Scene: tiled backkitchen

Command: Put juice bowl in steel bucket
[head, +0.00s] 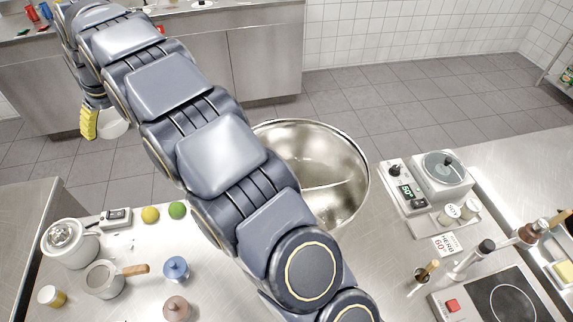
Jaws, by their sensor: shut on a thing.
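A white bowl (116,129), which looks like the juice bowl, hangs at the left of the view beside the yellow fingertips of my gripper (91,120). My gripper is shut on the bowl and holds it over the gap in front of the far counter. Part of the bowl is hidden behind the finger and arm, and its contents do not show. The steel bucket (348,165), wide and shiny, stands on the near counter in the middle. My arm crosses in front of its left side. The bowl is well to the left of the bucket and apart from it.
The far counter (265,62) lies behind.

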